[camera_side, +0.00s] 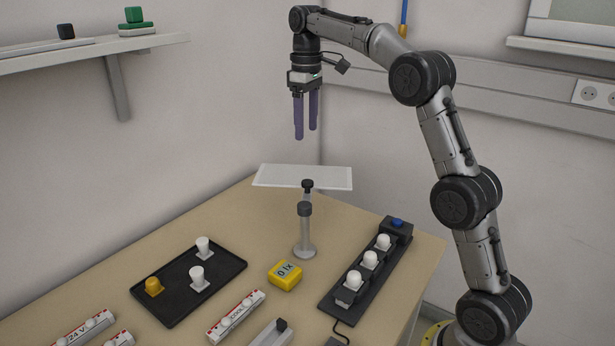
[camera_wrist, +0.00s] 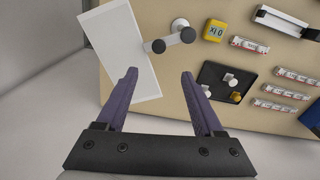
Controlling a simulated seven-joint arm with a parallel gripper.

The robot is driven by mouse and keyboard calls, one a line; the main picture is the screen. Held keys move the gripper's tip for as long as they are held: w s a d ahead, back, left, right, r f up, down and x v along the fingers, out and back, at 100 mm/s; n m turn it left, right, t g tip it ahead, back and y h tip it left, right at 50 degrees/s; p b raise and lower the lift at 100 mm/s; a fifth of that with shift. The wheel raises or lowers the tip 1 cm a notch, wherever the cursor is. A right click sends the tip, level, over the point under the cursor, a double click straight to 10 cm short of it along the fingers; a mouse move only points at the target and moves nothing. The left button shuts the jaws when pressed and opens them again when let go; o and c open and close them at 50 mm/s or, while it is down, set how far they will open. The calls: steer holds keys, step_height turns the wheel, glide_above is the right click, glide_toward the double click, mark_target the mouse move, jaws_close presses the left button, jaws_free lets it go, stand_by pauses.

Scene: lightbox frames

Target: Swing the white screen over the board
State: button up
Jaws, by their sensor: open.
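The white screen (camera_side: 325,178) is a flat pale panel on an arm at the top of a grey post (camera_side: 304,232) with a dark knob (camera_side: 308,185). It points toward the back of the table, away from the board. The screen also shows in the wrist view (camera_wrist: 125,50), left of the post's knob (camera_wrist: 188,35). The board (camera_side: 368,270) is a long dark strip with several white bulbs and a blue button, right of the post; I cannot make it out in the wrist view. My gripper (camera_side: 306,138) is open and empty, pointing down, well above the screen.
A black tray (camera_side: 178,309) holds two white bulbs and one yellow bulb. White labelled strips (camera_side: 235,317) lie at the front. A wall shelf (camera_side: 85,50) is at upper left.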

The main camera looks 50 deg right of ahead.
mark_target(308, 181)
steer(key=f, duration=1.4)
steer(key=shift+d, duration=0.2)
steer(key=shift+c, duration=0.2)
jaws_close()
stand_by(0.8)
